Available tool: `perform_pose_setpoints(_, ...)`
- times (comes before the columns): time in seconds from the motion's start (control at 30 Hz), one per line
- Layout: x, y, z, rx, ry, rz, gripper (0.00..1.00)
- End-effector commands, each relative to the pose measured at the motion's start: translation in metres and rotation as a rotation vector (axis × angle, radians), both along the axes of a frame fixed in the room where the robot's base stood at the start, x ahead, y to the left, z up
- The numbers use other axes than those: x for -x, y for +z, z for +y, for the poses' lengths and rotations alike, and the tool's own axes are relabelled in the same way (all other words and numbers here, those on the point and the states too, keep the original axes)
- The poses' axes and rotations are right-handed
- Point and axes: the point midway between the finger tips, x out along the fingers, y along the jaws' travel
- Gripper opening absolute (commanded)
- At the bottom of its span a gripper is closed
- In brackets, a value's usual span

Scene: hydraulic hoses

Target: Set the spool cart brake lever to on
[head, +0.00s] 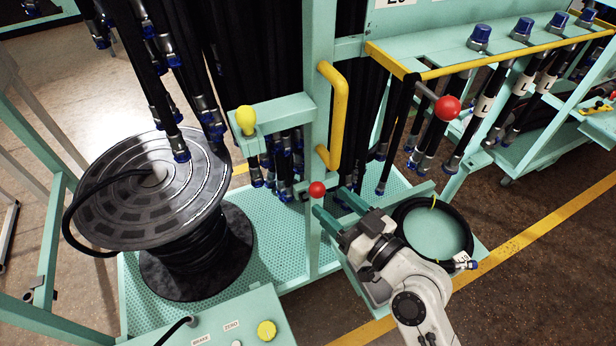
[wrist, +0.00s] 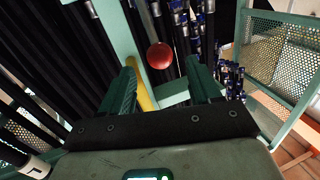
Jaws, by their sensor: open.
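A red ball knob (head: 317,189) sits at the teal post of the spool cart, below the yellow grab handle (head: 333,115). My gripper (head: 332,203) is close to it at the lower right, with its teal fingers apart and empty. In the wrist view a red ball (wrist: 160,56) appears between my open fingertips (wrist: 161,66); I cannot tell if it is fully between them in depth. A black lever (head: 177,329) rises from the teal panel at the bottom, near a BRAKE label (head: 201,341). I cannot tell which of these is the brake lever, nor any on mark.
A black hose spool (head: 150,190) stands on the perforated deck (head: 262,240) at left. Black hoses (head: 245,50) hang behind the post. A yellow knob (head: 245,120) is on a bracket; another red ball (head: 447,108) is on a rod. A hose coil (head: 402,212) lies right of my arm.

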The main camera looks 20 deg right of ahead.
Motion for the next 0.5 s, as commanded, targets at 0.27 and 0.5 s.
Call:
perform_pose_setpoints(0.27,-0.050,0.004,0.013,0.000,0.000,0.000,0.62)
perform_pose_setpoints(0.5,-0.071,0.001,0.019,0.001,0.000,0.002,0.62)
